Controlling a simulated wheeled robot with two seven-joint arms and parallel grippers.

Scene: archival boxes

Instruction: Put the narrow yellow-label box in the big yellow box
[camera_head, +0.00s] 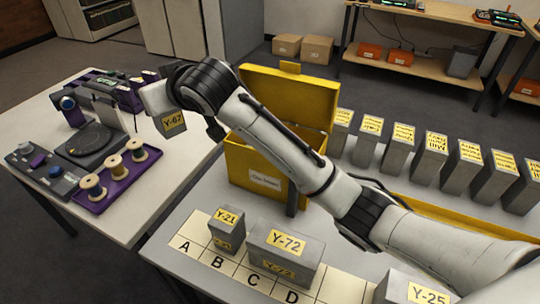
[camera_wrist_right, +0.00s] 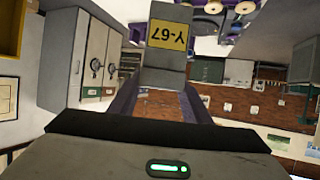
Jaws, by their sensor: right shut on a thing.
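The big yellow box (camera_head: 240,160) stands on the front table with its lid (camera_head: 290,95) raised at the back. In the head view, the Y-67 box (camera_head: 172,123) is in the air left of the yellow box, over the left table. A small grey Y-21 box (camera_head: 227,232) and a wider grey Y-72 box (camera_head: 286,262) stand on the lettered strip.
A grey Y-25 box (camera_head: 405,290) stands at the front right. Several yellow-label grey boxes (camera_head: 430,158) form a row behind my arm.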

